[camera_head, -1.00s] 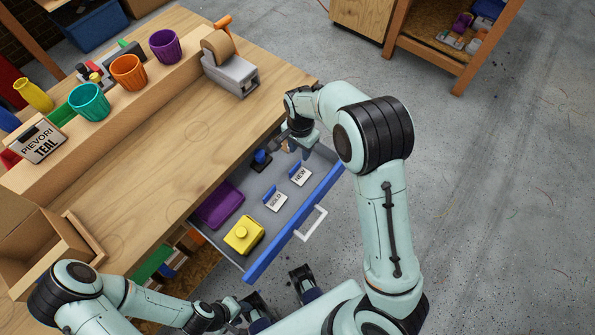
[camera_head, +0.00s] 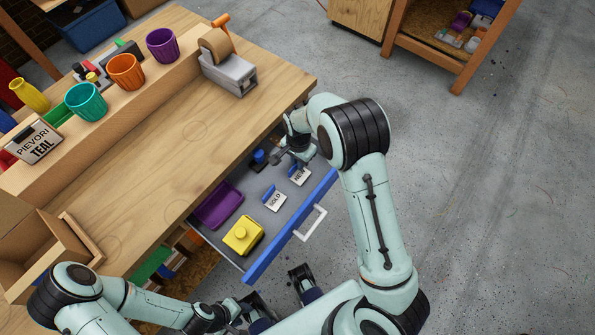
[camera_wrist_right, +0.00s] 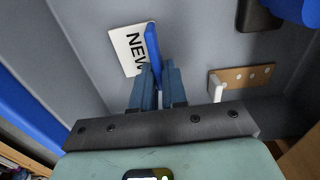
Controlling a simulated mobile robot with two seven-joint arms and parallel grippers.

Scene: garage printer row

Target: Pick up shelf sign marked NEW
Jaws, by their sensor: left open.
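The shelf sign marked NEW (camera_head: 299,177) is a white card with a blue holder, in the open drawer near its far right end. In the right wrist view the NEW sign (camera_wrist_right: 126,48) lies just ahead of the fingers. My right gripper (camera_head: 292,160) is down in the drawer at the sign. In the right wrist view its two dark blue fingers (camera_wrist_right: 160,72) are close together, with the blue holder's lower end reaching between them. Whether they clamp it is unclear. My left gripper (camera_head: 283,302) is open, outside the drawer at the bottom.
The drawer (camera_head: 262,262) also holds a SOLD sign (camera_head: 275,201), a yellow block-like item (camera_head: 243,236), a purple tray (camera_head: 218,205) and a dark blue item (camera_head: 259,158). A wooden pegged piece (camera_wrist_right: 243,78) lies right of the fingers. The wooden bench (camera_head: 160,180) borders the drawer.

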